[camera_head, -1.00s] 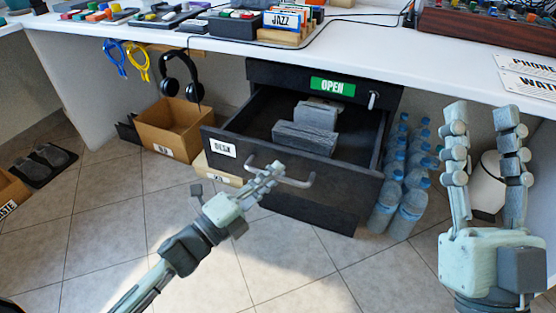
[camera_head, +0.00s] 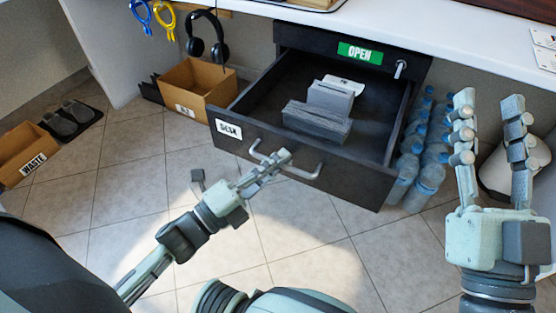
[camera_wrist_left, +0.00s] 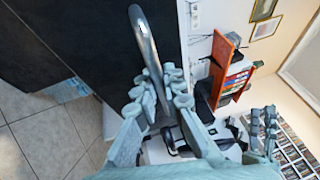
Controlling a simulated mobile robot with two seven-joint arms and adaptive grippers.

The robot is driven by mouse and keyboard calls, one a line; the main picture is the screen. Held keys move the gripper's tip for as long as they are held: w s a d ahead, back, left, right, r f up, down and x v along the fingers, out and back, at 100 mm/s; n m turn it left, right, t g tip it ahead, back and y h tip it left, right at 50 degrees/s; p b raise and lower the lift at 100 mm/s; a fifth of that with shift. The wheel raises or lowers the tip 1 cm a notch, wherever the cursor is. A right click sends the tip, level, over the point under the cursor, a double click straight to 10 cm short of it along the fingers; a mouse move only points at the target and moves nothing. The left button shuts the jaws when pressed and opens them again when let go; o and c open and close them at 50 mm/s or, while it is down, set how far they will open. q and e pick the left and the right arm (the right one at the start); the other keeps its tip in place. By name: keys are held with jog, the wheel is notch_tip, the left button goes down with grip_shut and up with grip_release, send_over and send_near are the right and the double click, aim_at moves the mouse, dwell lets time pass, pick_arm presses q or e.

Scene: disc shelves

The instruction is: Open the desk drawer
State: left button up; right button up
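The dark desk drawer (camera_head: 345,186) stands pulled well out from under the white desk (camera_head: 445,40). Its front has a white "DESK" label (camera_head: 229,128) and a silver bar handle (camera_head: 305,173). Grey stacks (camera_head: 318,122) and a white card lie inside. My left gripper (camera_head: 272,161) is at the left part of the handle. In the left wrist view the handle (camera_wrist_left: 143,35) runs between its fingers (camera_wrist_left: 165,90), which are closed around it. My right gripper (camera_head: 490,125) is open and empty, with fingers apart, right of the drawer.
A green "OPEN" sign (camera_head: 360,54) is on the panel above the drawer. Water bottles (camera_head: 425,165) stand right of it. A cardboard box (camera_head: 197,88), headphones (camera_head: 206,38) and a "WASTE" box (camera_head: 28,150) are at the left.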

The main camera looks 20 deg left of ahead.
pick_arm(q)
jog(key=shift+o, duration=0.9)
jog(key=v, duration=1.2)
